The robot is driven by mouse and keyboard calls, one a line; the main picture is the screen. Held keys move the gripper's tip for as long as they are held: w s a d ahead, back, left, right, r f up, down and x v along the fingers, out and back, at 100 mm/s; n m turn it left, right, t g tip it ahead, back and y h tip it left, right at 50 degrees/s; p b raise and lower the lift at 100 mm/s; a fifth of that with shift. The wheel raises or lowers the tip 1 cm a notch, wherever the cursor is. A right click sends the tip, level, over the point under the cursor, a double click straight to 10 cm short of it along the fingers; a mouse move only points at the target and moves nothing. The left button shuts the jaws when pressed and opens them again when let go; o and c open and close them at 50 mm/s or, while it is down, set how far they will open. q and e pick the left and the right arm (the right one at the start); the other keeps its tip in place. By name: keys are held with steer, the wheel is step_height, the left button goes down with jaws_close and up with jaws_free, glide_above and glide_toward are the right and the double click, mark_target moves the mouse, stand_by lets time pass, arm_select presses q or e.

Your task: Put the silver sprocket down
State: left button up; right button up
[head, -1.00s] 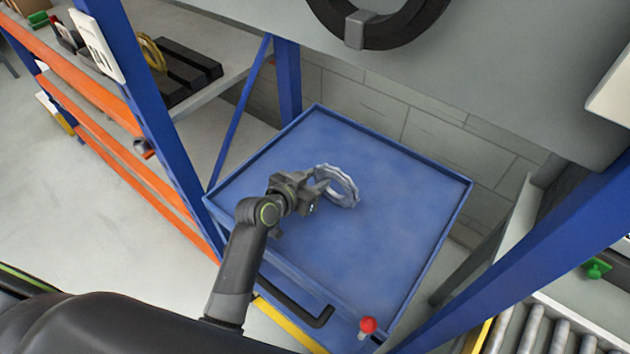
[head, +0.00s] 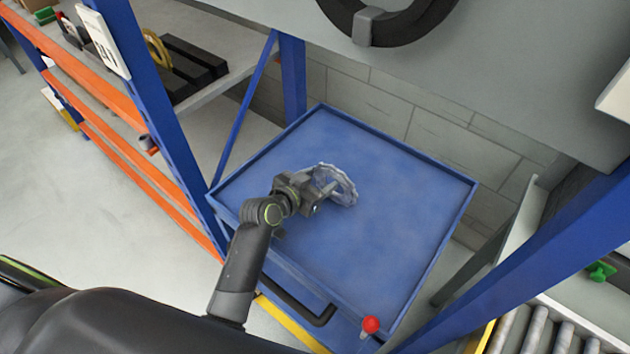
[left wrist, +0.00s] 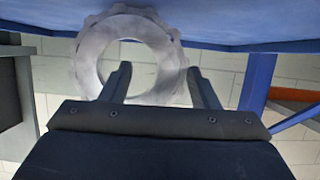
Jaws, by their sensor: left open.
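The silver sprocket (head: 350,187) is a toothed ring at the middle-left of the blue tray-like top (head: 390,225). It looks steeply tilted or on edge; whether it touches the surface I cannot tell for sure. My left gripper (head: 322,187) is at the ring's left side. In the left wrist view the sprocket (left wrist: 92,50) faces the camera, its upper edge over the blue surface. The fingers of the left gripper (left wrist: 160,72) are apart, one across the ring's hole and one by its outer edge, with part of the rim between them. My right gripper is not in view.
The blue top has a raised rim and is clear around the sprocket. A red knob (head: 371,324) and black handle (head: 298,305) are at its front. A blue-and-orange rack (head: 110,85) stands left, a blue post (head: 530,265) and rollers (head: 535,330) right.

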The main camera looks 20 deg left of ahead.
arm_select(q)
steer(key=shift+r, duration=0.15)
steer(key=v, duration=1.2)
steer(key=shift+b, duration=0.35)
